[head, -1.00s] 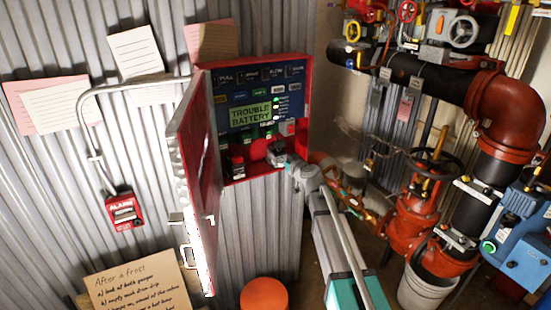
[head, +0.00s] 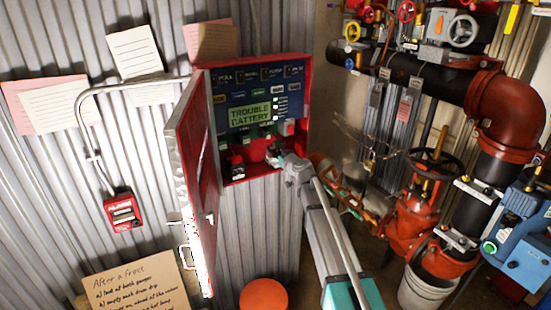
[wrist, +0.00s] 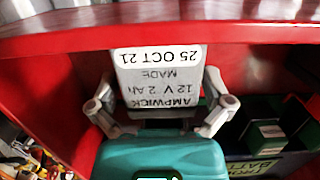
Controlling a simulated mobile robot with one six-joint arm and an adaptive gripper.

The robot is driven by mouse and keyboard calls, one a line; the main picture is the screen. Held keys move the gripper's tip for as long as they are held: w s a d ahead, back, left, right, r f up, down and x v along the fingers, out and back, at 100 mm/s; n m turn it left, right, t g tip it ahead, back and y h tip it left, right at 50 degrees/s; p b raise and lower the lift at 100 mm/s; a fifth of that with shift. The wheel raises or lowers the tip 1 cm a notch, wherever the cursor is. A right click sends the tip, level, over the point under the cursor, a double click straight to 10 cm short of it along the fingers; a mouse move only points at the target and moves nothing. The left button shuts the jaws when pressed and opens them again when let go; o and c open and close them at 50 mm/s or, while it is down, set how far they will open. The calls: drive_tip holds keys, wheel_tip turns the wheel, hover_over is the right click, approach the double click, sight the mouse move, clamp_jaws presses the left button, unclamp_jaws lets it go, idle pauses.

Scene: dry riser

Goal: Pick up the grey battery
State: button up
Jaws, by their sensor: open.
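The grey battery (wrist: 158,72) fills the upper middle of the wrist view, its label upside down: "AMPWICK 12 V 2 AH MADE 25 OCT 21". My gripper (wrist: 160,84) is open, with one finger on each side of the battery. Narrow gaps seem to show beside it; I cannot tell whether either finger touches. In the head view my gripper (head: 274,154) reaches into the lower right of the open red alarm cabinet (head: 308,95). There the battery is mostly hidden by my gripper.
The cabinet's red door (head: 192,150) hangs open on the left. The red cabinet edge (wrist: 160,24) runs close past the battery. Dark blocks with green tops (wrist: 265,138) sit to the right in the wrist view. Red valves (head: 415,205) and pipes stand at right.

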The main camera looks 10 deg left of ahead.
drive_tip(key=shift+w+a, duration=0.3)
drive_tip(key=shift+w, duration=0.1)
drive_tip(key=c, duration=1.2)
drive_tip(key=shift+o, duration=0.2)
drive_tip(key=shift+r, duration=0.2)
